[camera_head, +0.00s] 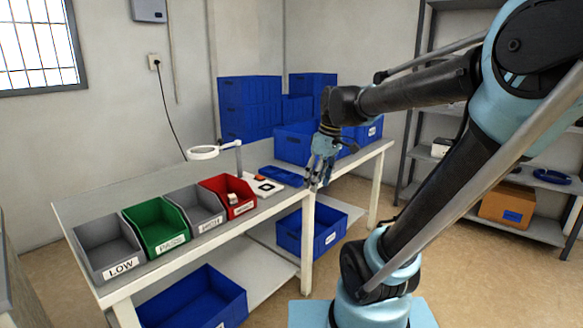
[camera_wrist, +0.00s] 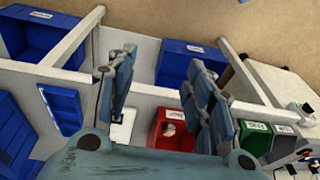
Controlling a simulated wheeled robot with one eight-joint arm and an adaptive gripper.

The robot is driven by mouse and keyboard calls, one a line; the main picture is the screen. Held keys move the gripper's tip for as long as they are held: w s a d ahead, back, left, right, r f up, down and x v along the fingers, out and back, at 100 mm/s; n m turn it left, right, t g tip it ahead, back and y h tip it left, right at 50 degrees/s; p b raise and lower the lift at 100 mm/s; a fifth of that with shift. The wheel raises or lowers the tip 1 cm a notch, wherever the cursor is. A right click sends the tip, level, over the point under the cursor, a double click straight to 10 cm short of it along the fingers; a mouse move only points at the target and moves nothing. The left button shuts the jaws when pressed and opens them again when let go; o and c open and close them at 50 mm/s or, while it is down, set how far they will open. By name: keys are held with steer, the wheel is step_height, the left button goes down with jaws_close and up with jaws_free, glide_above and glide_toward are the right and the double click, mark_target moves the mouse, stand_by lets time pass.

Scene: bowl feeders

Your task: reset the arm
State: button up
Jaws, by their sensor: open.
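My gripper (camera_head: 320,172) is open, with its fingers pointing down near the front edge of the workbench (camera_head: 268,208) in the head view. In the wrist view my gripper (camera_wrist: 165,95) shows its fingers spread apart with nothing between them. My arm reaches in from the right of the head view, bent at the elbow. The fingers appear above or just in front of the bench edge; I cannot tell their exact height.
Grey, green and red bins (camera_head: 228,196) line the bench front; the red one (camera_wrist: 168,128) holds a small white object. Blue crates (camera_head: 250,105) stand at the back. A lamp (camera_head: 203,152) rises mid-bench. Blue crates (camera_head: 312,232) sit below. A metal shelf (camera_head: 535,225) stands right.

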steer(key=s+d+f+m+t+h, duration=0.1)
steer(key=s+d+f+m+h, duration=0.1)
steer(key=s+d+f+m, duration=0.8)
step_height(320, 180, down, 4)
steer(key=shift+s+d+r, duration=0.15)
steer(key=shift+s+d, duration=0.35)
steer(key=shift+s, duration=0.6)
steer(key=shift+w+f, duration=0.2)
steer(key=shift+w, duration=0.25)
